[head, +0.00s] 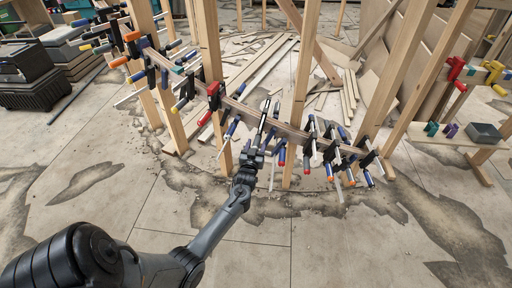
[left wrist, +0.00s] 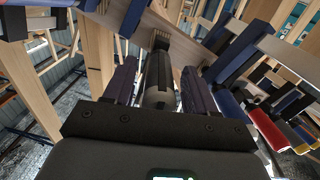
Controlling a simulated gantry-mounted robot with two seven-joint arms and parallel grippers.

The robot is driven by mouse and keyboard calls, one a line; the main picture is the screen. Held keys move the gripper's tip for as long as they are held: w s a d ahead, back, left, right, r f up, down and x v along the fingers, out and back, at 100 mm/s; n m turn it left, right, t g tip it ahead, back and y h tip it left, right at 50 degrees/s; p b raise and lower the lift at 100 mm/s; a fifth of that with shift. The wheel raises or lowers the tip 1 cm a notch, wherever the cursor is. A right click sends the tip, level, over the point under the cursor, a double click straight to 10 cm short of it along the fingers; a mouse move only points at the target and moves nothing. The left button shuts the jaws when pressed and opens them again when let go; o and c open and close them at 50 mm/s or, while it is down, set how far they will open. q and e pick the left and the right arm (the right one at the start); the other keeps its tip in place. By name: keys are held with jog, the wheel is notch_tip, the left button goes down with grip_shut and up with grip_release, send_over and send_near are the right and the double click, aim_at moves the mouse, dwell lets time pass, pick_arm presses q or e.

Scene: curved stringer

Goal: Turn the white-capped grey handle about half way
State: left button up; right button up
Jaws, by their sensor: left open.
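The white-capped grey handle (left wrist: 159,72) shows in the left wrist view, end-on, with its pale cap towards the camera. It belongs to a clamp on the curved wooden stringer (head: 293,136). My left gripper (left wrist: 157,75) is open, with one finger on each side of the handle; a narrow gap seems to show beside it. In the head view my left gripper (head: 262,135) is at the stringer's middle, and it mostly hides the handle there. My right gripper is not in view.
Several clamps with blue, red and orange handles line the stringer, such as a red clamp (head: 212,97) left of my gripper and a blue-handled one (head: 281,155) close on its right. Upright wooden posts (head: 304,70) stand along it. The front floor (head: 330,245) is clear.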

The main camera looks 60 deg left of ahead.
pick_arm(q)
jog(key=c, duration=1)
jog(key=shift+c, duration=0.2)
